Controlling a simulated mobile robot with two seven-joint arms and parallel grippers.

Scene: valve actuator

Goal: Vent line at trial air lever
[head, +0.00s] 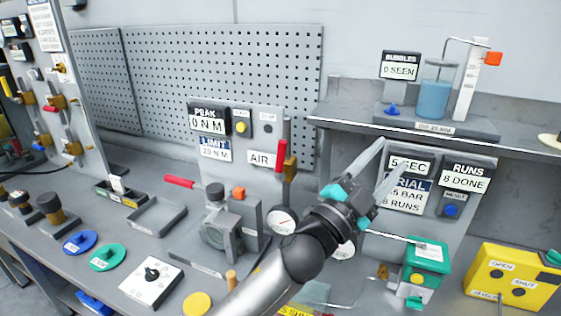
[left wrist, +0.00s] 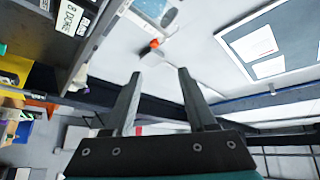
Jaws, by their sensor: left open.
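My left gripper (head: 396,153) is open and empty, raised in front of the trial panel (head: 455,225) with its fingers pointing up and right. In the left wrist view its two fingers (left wrist: 157,72) are apart with nothing between them. A red lever (head: 281,155) stands upright beside the AIR label on the peak-torque panel (head: 240,175), left of my gripper and apart from it. No lever marked as trial air can be made out; my arm and gripper cover the trial panel's left side. My right gripper is not in view.
A shelf (head: 345,112) above holds a blue bubble jar (head: 433,98). A teal-topped box (head: 427,262) and a yellow OPEN/SHUT box (head: 515,275) stand at lower right. A gauge (head: 282,220) is close behind the arm.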

